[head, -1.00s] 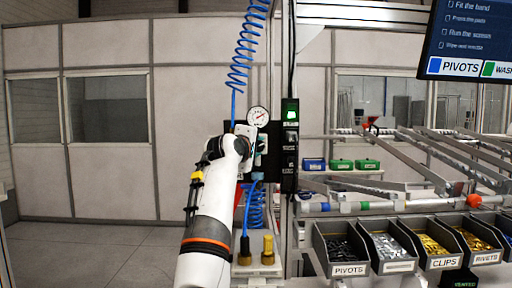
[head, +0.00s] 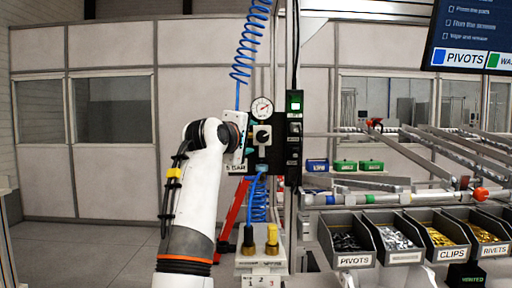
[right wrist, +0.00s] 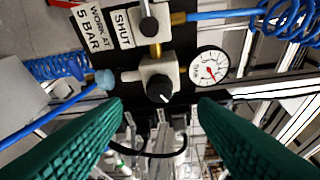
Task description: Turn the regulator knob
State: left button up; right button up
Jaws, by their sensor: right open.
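The regulator knob (head: 262,134) is a black round knob with a pale mark, on a light block on a dark panel. It also shows in the right wrist view (right wrist: 160,89). The round white gauge (head: 261,107) with a red needle sits just above it, and it shows in the right wrist view (right wrist: 209,67). My right gripper (head: 249,139) is just left of the knob in the head view. In the right wrist view its green fingers (right wrist: 160,112) are spread wide, with the knob seen in the gap beyond them, apart from both. My left gripper is out of view.
A coiled blue hose (head: 249,45) hangs above the panel. Labels reading "SHUT" (right wrist: 122,30) and "WORK AT 5 BAR" (right wrist: 92,30) are beside a second black knob (right wrist: 149,27). Part bins (head: 345,243) stand at the lower right.

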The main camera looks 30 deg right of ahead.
jog(key=b+v, duration=0.1)
jog(key=v, duration=0.3)
jog(key=shift+w+f, duration=0.1)
dwell(0.4)
